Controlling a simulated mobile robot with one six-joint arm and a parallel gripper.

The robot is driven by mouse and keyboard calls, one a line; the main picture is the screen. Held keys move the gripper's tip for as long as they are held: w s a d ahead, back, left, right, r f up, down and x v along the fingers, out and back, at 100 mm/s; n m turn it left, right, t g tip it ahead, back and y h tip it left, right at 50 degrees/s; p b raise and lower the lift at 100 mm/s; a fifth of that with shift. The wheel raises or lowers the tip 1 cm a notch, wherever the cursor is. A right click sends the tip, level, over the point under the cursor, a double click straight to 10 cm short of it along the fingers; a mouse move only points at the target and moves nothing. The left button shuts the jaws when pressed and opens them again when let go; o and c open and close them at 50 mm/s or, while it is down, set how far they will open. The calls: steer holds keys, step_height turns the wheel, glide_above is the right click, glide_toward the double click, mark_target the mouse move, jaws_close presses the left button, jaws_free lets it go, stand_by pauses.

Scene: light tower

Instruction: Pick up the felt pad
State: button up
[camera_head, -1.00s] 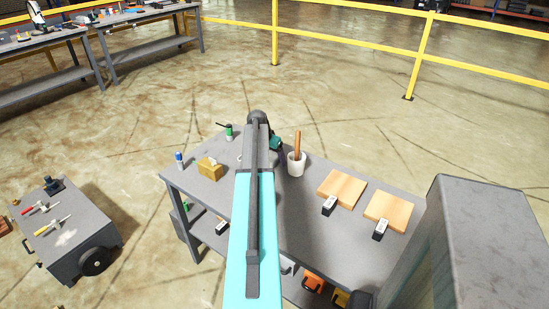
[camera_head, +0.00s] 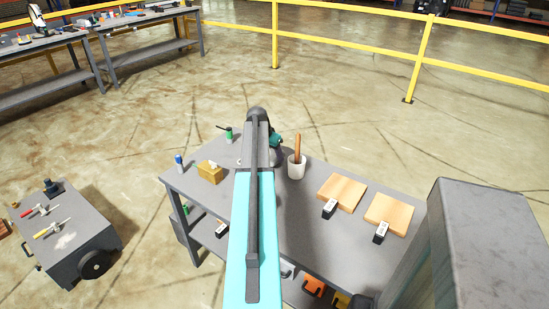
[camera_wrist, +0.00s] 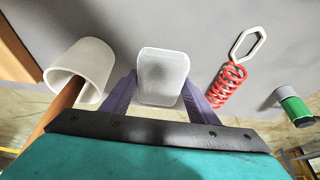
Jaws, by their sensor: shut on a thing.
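The felt pad (camera_wrist: 163,77) shows in the wrist view as a pale, whitish block with rounded corners. My gripper (camera_wrist: 158,92) has its two purple fingers on either side of it and is shut on it. Grey table surface shows behind the pad; I cannot tell how far the pad is from it. In the head view my arm hides the pad and most of the gripper; only a teal part and a little purple show just right of the arm's end.
A white cup (camera_head: 297,170) with a brown stick stands close to the gripper. A red spring (camera_wrist: 227,87), a hexagonal ring (camera_wrist: 247,43) and a green-and-white bottle (camera_wrist: 294,105) are nearby. Two wooden boards (camera_head: 342,192) (camera_head: 389,213) lie on the table's right part.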

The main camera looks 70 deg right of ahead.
mark_target(272, 154)
steer(key=shift+r+b, duration=0.4)
steer(key=shift+r, duration=3.5)
